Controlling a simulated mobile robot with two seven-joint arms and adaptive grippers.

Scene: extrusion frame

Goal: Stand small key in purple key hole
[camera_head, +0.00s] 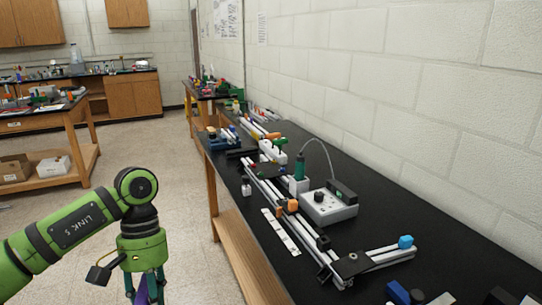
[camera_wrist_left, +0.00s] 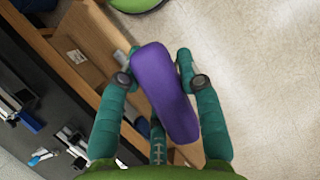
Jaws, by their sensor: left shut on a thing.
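My left gripper (camera_head: 147,288), green with teal fingers, is at the lower left in the head view, over the floor and left of the bench. The block's purple edge also shows between the fingers in the head view (camera_head: 141,291). No hole shows on the face in view, and I cannot tell whether it is the key hole piece. I cannot make out a small key. My right gripper is not in view.
A black-topped bench (camera_head: 385,222) runs along the white wall. On it are an extrusion frame (camera_head: 300,232), a grey box with a cable (camera_head: 328,207) and a white strip (camera_head: 280,232). The bench's wooden edge (camera_wrist_left: 113,92) is close left of the gripper. Floor is clear around the arm.

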